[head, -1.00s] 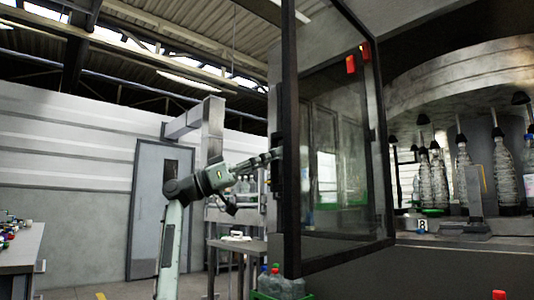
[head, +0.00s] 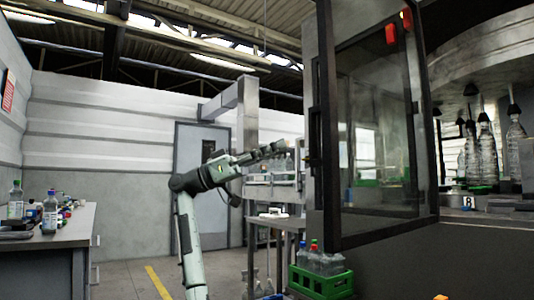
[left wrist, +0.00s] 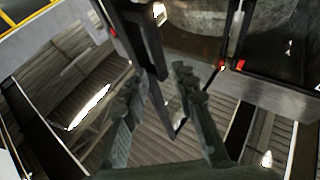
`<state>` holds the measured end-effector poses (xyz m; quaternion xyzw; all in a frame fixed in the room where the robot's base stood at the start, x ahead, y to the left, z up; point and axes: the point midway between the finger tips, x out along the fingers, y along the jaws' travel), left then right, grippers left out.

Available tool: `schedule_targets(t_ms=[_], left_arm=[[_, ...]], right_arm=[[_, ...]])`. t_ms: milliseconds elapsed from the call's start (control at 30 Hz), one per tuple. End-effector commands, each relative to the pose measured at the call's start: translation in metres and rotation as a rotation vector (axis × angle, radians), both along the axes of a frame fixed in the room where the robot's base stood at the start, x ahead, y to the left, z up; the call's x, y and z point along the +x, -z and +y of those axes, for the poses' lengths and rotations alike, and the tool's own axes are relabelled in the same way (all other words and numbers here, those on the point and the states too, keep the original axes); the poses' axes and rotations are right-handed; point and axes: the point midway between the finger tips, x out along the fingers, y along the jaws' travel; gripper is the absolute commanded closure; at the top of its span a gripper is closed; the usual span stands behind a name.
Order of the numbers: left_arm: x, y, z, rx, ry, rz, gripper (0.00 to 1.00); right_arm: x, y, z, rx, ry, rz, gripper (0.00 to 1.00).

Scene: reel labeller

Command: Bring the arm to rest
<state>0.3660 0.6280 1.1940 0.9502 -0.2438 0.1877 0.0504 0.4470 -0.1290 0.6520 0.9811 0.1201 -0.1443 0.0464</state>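My left arm rises from the bottom of the head view and bends to the right at the elbow. My left gripper (head: 272,150) is at its end, raised in the air to the left of the open machine door (head: 375,130). In the left wrist view the two fingers of the gripper (left wrist: 158,88) stand apart with nothing between them. From these views the fingers do not touch the door frame. My right gripper is not in view.
The labeller (head: 480,60) with bottles inside stands at the right. A green crate (head: 320,284) of bottles sits below the door. A workbench (head: 40,245) with bottles is at the left. Open floor (head: 135,278) lies between.

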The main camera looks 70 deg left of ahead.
Motion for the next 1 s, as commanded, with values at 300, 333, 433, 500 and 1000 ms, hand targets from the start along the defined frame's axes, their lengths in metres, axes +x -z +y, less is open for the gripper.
schedule_targets(t_ms=[300,333,433,500,1000], left_arm=[[-0.019,0.010,0.011,0.001,0.000,0.002,0.72],[-0.019,0.010,0.011,0.001,0.000,0.002,0.72],[-0.019,0.010,0.011,0.001,0.000,0.002,0.72],[-0.019,0.009,0.010,0.001,0.000,0.002,0.72],[-0.019,0.009,0.010,0.000,0.000,0.001,0.72]], right_arm=[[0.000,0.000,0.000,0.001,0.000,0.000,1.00],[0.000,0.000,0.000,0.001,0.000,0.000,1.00],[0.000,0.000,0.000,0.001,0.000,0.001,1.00],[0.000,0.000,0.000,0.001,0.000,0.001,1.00],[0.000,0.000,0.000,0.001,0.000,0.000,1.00]])
